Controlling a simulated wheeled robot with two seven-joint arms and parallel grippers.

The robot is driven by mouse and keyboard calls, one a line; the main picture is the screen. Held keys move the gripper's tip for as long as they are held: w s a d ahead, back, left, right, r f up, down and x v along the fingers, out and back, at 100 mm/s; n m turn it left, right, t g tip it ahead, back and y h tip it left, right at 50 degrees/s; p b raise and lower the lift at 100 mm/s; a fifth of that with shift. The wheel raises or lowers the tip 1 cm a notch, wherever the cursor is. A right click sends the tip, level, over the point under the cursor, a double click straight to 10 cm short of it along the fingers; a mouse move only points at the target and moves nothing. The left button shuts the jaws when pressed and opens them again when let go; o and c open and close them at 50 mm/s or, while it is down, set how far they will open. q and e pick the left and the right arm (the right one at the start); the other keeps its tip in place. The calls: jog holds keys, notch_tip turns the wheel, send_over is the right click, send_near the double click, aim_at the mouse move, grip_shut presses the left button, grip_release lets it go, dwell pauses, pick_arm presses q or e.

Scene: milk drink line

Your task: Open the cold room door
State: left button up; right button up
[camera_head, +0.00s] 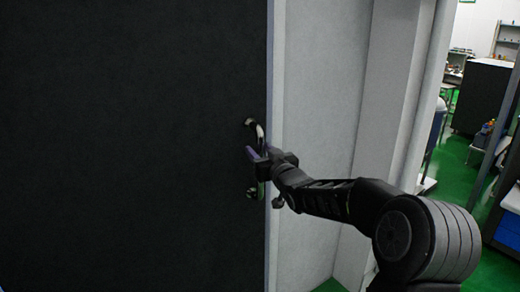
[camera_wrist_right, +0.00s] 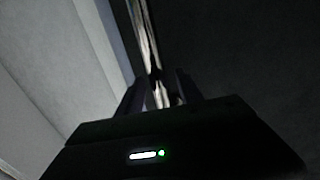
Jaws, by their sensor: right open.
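The cold room door (camera_head: 130,150) is a large dark panel filling the left half of the head view. Its metal handle (camera_head: 260,132) is a vertical bar near the door's right edge, and the handle also shows in the right wrist view (camera_wrist_right: 149,45). My right gripper (camera_head: 255,155) is at the middle of the handle and hides part of it. In the right wrist view the two fingers of this gripper (camera_wrist_right: 157,90) stand on either side of the bar, open. I cannot tell whether they touch it. My left gripper is not in view.
A pale wall (camera_head: 315,110) and frame stand just right of the door. Farther right is an opening to a room with a green floor (camera_head: 450,160), a dark cabinet (camera_head: 482,95) and shelves. My right arm crosses in front of the wall.

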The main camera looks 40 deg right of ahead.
grip_shut()
dwell(0.5)
dwell(1.0)
